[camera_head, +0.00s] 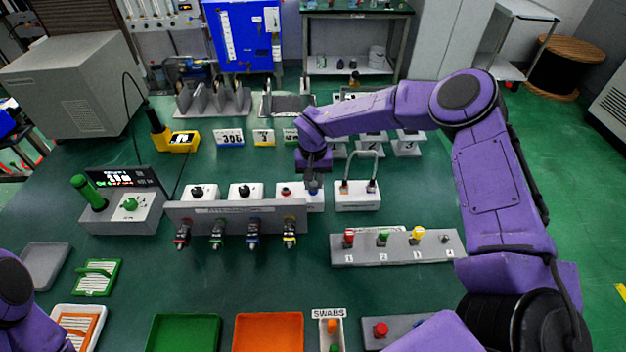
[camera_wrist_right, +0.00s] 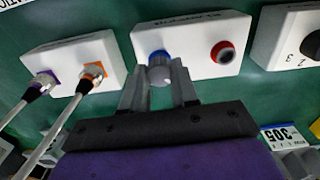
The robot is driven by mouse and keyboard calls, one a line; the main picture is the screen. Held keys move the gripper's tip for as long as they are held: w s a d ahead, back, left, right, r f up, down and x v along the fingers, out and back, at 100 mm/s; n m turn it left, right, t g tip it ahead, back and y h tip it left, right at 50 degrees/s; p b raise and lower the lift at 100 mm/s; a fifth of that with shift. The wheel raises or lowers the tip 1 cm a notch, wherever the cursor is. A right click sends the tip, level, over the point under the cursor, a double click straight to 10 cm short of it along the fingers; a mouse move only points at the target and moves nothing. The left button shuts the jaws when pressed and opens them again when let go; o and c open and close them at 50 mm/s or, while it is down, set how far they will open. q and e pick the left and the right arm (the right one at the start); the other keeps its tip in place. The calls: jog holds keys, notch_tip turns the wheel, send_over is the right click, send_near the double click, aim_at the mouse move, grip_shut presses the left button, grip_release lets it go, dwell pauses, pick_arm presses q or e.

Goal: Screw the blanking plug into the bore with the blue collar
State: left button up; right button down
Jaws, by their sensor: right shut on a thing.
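A white block (camera_wrist_right: 200,42) carries a bore with a blue collar (camera_wrist_right: 159,58) and a bore with a red collar (camera_wrist_right: 222,52). My right gripper (camera_wrist_right: 160,85) is shut on a grey blanking plug (camera_wrist_right: 160,75), with its fingers on either side, right at the blue collar. The plug's inner end is hidden, so I cannot tell how deep it sits. In the head view my right gripper (camera_head: 313,188) points down over the right side of the same block (camera_head: 300,200). My left gripper is out of view; only part of my left arm shows at the lower left.
A white block with two cabled connectors (camera_head: 357,195) stands close to the right of my gripper. A grey rail with hanging connectors (camera_head: 237,212) stands in front and left. A numbered rack (camera_head: 398,250) with coloured caps lies nearer right. Green (camera_head: 183,330) and orange (camera_head: 268,332) trays lie at the front.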

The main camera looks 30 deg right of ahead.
aim_at(313, 183)
jog(key=c, duration=0.8)
grip_release()
jog(key=shift+r, duration=0.45)
notch_tip(313, 183, up, 10)
jog(key=shift+f+b, duration=0.2)
jog(key=shift+b, duration=0.75)
